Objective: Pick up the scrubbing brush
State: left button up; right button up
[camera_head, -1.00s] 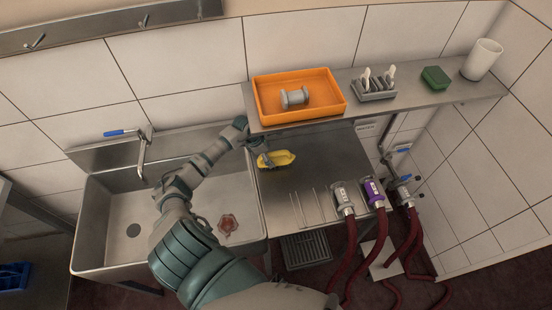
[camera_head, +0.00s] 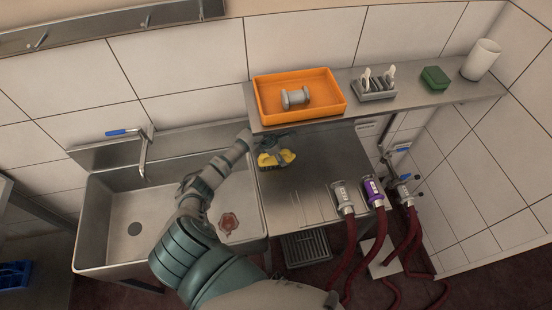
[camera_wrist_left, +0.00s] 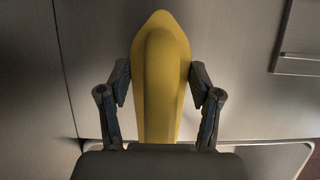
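The yellow scrubbing brush (camera_head: 268,163) is at the left end of the steel worktop, below the shelf. My left gripper (camera_head: 277,150) reaches over it from the left, and its dark fingers cover part of it. In the left wrist view the brush (camera_wrist_left: 161,40) points away between the two fingers of my left gripper (camera_wrist_left: 160,85). One finger pad lies against each long side, so the gripper looks shut on it. I cannot tell whether the brush is clear of the worktop. My right gripper is not in view.
The shelf (camera_head: 420,102) overhangs the worktop (camera_head: 310,180) and carries an orange tray (camera_head: 335,105), a grey rack (camera_head: 374,92), a green sponge (camera_head: 435,77) and a white roll (camera_head: 483,60). The sink (camera_head: 115,205) is at left. Hose couplings (camera_head: 343,197) stand at the worktop's right.

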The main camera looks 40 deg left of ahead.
pick_arm(q)
jog(key=shift+r, duration=0.1)
jog(key=shift+r, duration=0.25)
jog(key=b+v, duration=0.1)
jog(key=v, duration=0.1)
jog(key=shift+a+r, duration=0.1)
jog(key=shift+r, duration=0.2)
jog(key=s+a+b, duration=0.2)
jog(key=s+a, duration=0.8)
jog(key=s, duration=0.3)
jog(key=shift+s+a+r, duration=0.15)
jog(key=shift+a, duration=0.2)
